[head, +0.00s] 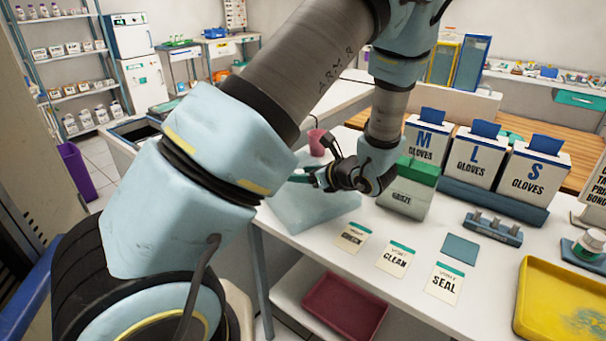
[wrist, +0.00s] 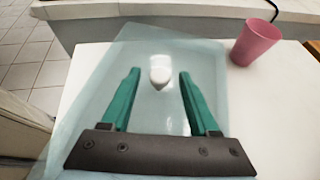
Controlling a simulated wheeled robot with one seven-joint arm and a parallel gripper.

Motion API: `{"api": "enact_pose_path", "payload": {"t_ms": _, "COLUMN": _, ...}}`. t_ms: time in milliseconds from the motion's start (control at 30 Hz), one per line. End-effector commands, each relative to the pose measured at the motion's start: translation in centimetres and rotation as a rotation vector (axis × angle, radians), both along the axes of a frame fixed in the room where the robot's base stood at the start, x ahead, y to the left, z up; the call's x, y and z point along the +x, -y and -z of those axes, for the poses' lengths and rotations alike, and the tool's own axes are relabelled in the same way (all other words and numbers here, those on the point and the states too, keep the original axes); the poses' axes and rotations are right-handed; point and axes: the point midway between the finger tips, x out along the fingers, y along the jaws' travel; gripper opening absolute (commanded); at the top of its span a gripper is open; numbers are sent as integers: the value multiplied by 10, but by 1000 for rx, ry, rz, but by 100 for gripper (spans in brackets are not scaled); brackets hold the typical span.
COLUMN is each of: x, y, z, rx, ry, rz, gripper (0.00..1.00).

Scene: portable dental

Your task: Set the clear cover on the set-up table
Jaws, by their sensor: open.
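The clear cover (wrist: 207,72) is a see-through, pale blue piece with a white knob (wrist: 159,77) on top. In the head view the cover (head: 312,212) rests at the left end of the white table (head: 400,250), partly hidden by my arm. My gripper (wrist: 159,74) has two green fingers, open, one on each side of the knob in the wrist view. I see a gap between each finger and the knob. Whether the fingertips are level with the knob is hard to tell. In the head view my gripper (head: 303,177) is over the cover.
A pink cup (wrist: 255,42) stands right of the cover in the wrist view. The gauze box (head: 405,197), glove boxes (head: 480,158), several label cards (head: 393,258) and a yellow tray (head: 560,300) share the table. A red tray (head: 345,306) is on the shelf below.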

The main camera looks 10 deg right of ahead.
Motion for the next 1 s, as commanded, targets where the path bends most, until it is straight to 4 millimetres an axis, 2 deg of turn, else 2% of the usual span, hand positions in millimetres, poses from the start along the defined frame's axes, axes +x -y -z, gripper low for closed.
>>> {"api": "enact_pose_path", "payload": {"t_ms": 167, "x": -1, "y": 1, "z": -5, "rx": 0, "ry": 0, "rz": 1, "gripper": 61}}
{"api": "enact_pose_path", "payload": {"t_ms": 700, "x": -78, "y": 50, "z": -47, "rx": -4, "ry": 1, "rz": 3, "gripper": 61}}
{"api": "enact_pose_path", "payload": {"t_ms": 1000, "x": -92, "y": 57, "z": -55, "rx": -1, "ry": 0, "rz": -3, "gripper": 61}}
